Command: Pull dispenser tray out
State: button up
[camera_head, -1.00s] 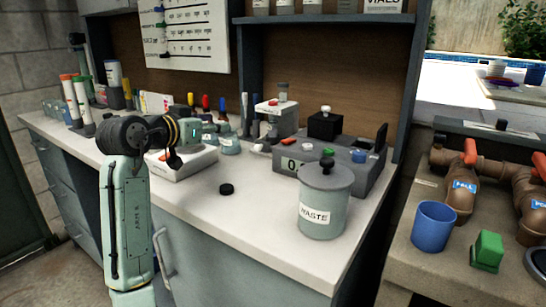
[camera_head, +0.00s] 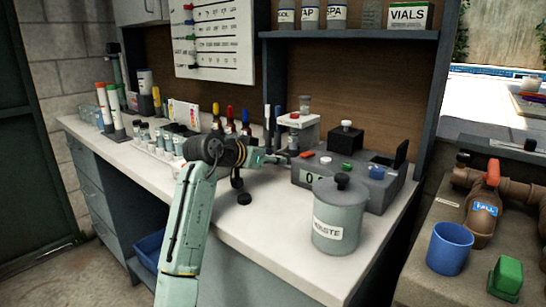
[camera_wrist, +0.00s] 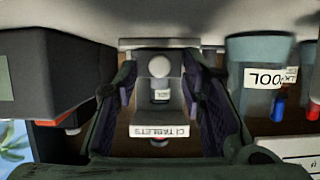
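The small white dispenser (camera_head: 298,128) stands towards the back of the bench, left of the grey box unit. In the wrist view, which looks upside down, a grey tray part with a "Cl TABLETS" label (camera_wrist: 158,131) and a round white knob (camera_wrist: 159,66) lies between my fingers. My gripper (camera_wrist: 158,105) is open, with one dark finger on each side of this part and gaps showing. In the head view my gripper (camera_head: 275,158) is just in front of the dispenser, partly hidden by my wrist. I cannot tell whether the fingers touch anything.
The grey box unit (camera_head: 372,190) with buttons stands close on the right. A waste canister (camera_head: 338,222) stands near the bench front. Bottles with coloured tops (camera_head: 230,118) stand left of the dispenser.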

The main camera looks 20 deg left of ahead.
jog(key=shift+w+d+f, duration=0.1)
jog(key=shift+w, duration=0.15)
jog(key=shift+c, duration=0.4)
grip_shut()
dwell(0.4)
